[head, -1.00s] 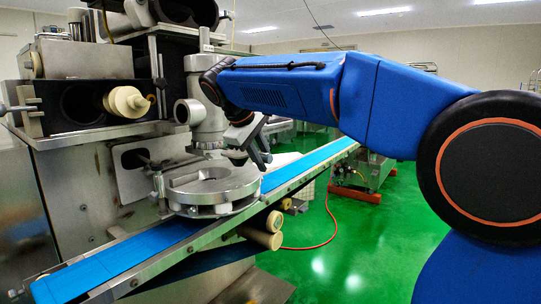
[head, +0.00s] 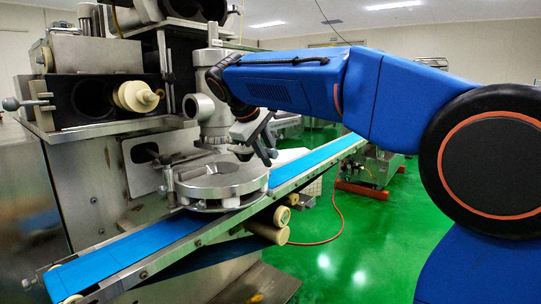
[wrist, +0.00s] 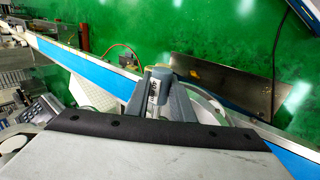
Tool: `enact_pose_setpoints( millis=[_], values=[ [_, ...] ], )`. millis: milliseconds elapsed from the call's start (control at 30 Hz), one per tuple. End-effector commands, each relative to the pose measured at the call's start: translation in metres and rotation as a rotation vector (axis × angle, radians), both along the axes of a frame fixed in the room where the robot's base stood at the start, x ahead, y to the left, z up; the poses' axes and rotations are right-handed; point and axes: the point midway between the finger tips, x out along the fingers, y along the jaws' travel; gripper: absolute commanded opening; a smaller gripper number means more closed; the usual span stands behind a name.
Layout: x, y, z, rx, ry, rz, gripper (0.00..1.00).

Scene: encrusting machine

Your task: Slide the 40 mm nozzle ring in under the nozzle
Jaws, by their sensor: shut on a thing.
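The nozzle (head: 212,128) is the upright grey metal column beside the machine, above the round metal shutter unit (head: 225,190). My gripper (head: 266,148) is just right of the nozzle's lower end, above the blue belt. In the wrist view my gripper (wrist: 168,92) is shut on a small grey piece with dark marks, seemingly part of the 40 mm nozzle ring (wrist: 153,88). Most of the ring is hidden by the gripper and wrist. I cannot tell whether it touches the nozzle.
The blue conveyor belt (head: 110,252) slopes past under the shutter unit. The machine's steel body (head: 85,175) stands close on the left, with a cream plug (head: 138,97) jutting out. Green floor (head: 350,245) is open on the right.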

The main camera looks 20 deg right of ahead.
Motion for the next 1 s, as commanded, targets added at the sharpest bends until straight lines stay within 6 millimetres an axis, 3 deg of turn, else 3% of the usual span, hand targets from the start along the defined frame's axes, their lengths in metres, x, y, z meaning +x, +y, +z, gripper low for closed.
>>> enact_pose_setpoints(
  millis=[667,1000],
  values=[
    [0.031,0.023,0.0,0.0,0.0,0.0,0.0],
    [0.032,0.024,0.0,0.0,0.0,0.0,0.0]
  ],
)
